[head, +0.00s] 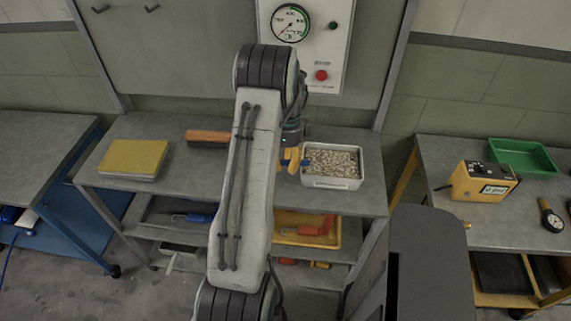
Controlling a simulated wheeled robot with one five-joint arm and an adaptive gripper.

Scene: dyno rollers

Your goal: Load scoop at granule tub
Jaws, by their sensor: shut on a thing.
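The granule tub (331,183) is a white, open, rectangular tub full of pale granules. It stands on the grey workbench, right of my arm. My gripper (292,148) is just left of the tub and partly hidden behind my arm. It is shut on a yellow and blue thing, which seems to be the scoop (293,160). The scoop is beside the tub's left wall; whether it touches the wall or holds granules is too small to tell.
A yellow pad (133,158) and a brown-orange brush or block (207,138) lie on the bench to the left. A gauge panel (318,45) hangs behind. A right-hand table holds a yellow device (484,182) and a green tray (522,157). Shelves below hold tools.

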